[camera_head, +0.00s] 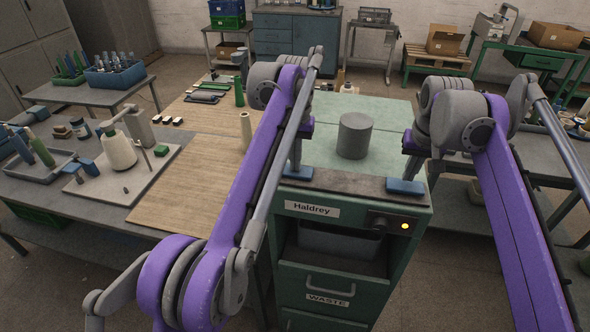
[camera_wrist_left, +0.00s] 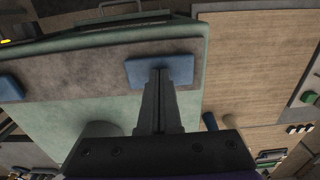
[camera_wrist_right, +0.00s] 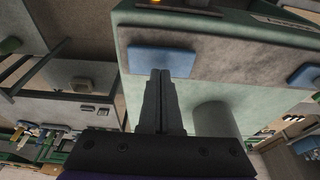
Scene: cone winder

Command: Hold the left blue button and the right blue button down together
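The left blue button (camera_head: 297,173) and the right blue button (camera_head: 405,187) lie on the dark strip at the front of a green cabinet's top. My left gripper (camera_head: 295,166) is shut and points down at the left button. In the left wrist view its fingertips overlap the near edge of that button (camera_wrist_left: 160,65). My right gripper (camera_head: 409,172) is shut and points down over the right button. In the right wrist view its fingertips overlap the edge of that button (camera_wrist_right: 161,62). Contact and whether either button is pressed cannot be told.
A grey cylinder (camera_head: 354,136) stands on the cabinet top behind the buttons, between my grippers. A yellow lamp (camera_head: 405,226) glows on the cabinet front (camera_head: 300,231). A wooden tabletop (camera_head: 190,190) with a pale cone (camera_head: 246,131) adjoins on the left.

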